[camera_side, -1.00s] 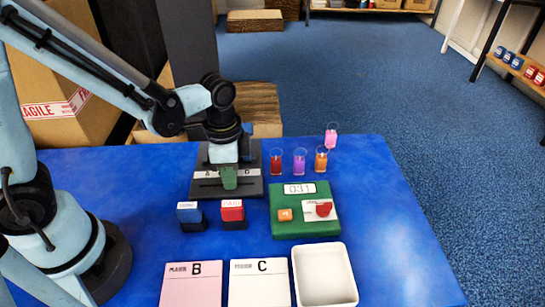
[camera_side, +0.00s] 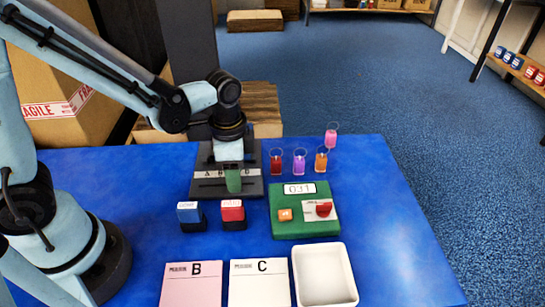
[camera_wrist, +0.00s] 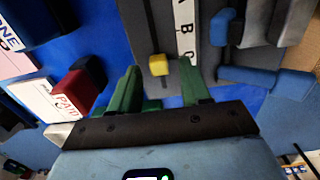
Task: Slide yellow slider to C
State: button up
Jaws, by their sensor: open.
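The yellow slider (camera_wrist: 158,65) sits on the dark slider board (camera_wrist: 158,28), beside a white strip (camera_wrist: 186,28) lettered A, B, C. In the wrist view it is nearly level with C, slightly toward my gripper's side of that letter. My gripper (camera_wrist: 157,72) is open, with its green fingers on either side of the slider and gaps visible on both sides.
Blue (camera_side: 189,212) and red (camera_side: 232,211) stamps stand in front of the board. Cards B (camera_side: 193,285) and C (camera_side: 259,284) and a white tray (camera_side: 352,299) lie nearest the camera.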

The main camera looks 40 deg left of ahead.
notch_tip(320, 180, up, 12)
jog(key=shift+f, duration=0.2)
dwell(0.4)
jog(key=s+a+n+t, duration=0.2)
jog(key=a+n+t, duration=0.4)
jog(key=n, duration=0.3)
jog(key=shift+s+t, duration=0.2)
jog(key=shift+t, duration=0.4)
